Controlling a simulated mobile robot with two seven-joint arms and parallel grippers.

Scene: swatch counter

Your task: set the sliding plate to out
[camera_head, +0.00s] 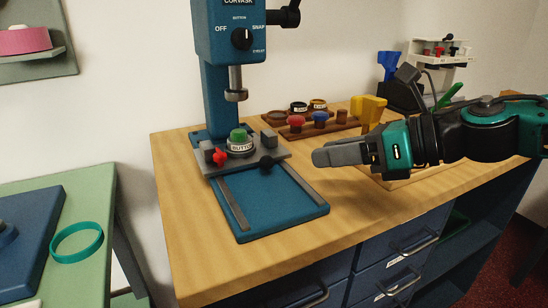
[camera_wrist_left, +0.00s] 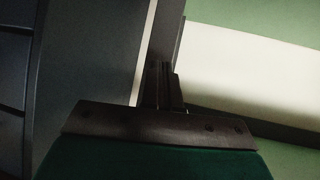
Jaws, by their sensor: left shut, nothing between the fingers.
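The sliding plate (camera_head: 262,166) is a grey plate on the blue base (camera_head: 285,208) of a press. It sits at the back end of the rails, under the press ram (camera_head: 236,84); the front of the rails is bare. My left gripper (camera_wrist_left: 165,68) shows only in the left wrist view, shut and empty.
The blue press column (camera_head: 219,97) stands behind the plate, with a dial (camera_head: 242,39) above. Wooden racks (camera_head: 315,124) with coloured pieces and a yellow object (camera_head: 368,108) lie at the back right. A green table (camera_head: 78,268) with a teal ring (camera_head: 76,242) is at left.

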